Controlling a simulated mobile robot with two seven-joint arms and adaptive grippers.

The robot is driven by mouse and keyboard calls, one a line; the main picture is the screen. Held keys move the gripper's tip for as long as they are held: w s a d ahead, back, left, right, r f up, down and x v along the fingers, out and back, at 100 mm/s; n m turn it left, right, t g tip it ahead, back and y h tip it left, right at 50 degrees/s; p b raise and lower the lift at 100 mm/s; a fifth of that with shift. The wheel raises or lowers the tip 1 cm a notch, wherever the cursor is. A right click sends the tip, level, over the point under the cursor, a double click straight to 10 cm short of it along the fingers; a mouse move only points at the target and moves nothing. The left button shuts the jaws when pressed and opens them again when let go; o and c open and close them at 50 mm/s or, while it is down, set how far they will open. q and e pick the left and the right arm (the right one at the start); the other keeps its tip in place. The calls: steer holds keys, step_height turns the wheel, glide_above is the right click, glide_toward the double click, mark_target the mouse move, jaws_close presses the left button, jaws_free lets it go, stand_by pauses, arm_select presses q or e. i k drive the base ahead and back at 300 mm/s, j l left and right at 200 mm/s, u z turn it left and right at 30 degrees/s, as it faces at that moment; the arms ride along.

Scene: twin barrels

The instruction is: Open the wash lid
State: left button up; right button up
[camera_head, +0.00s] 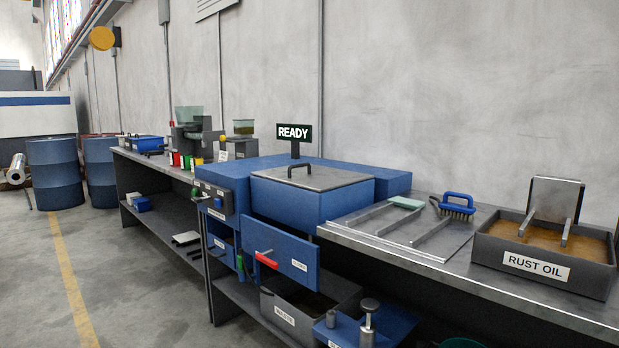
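The wash lid (330,180) is a flat grey metal plate with a dark bar handle (302,168) on top. It lies closed on the blue wash tank (290,203) in the middle of the view. A black sign reading READY (294,133) stands on a post behind it. Neither of my grippers shows in the head view.
Right of the tank, the bench has a grey drainboard (400,232), a blue-handled brush (456,207) and a RUST OIL tray (545,262). A blue panel with a red handle (267,258) projects at the front. The floor at left is clear; blue barrels (55,172) stand beyond.

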mark_target(316, 178)
steer(key=i+j, duration=0.1)
steer(key=j, duration=0.15)
steer(key=i+j, duration=0.1)
steer(key=j, duration=0.2)
steer(key=i+j+z, duration=0.15)
steer(key=j, duration=0.35)
steer(key=j+z, duration=0.2)
steer(key=j, duration=0.35)
steer(key=i, duration=0.05)
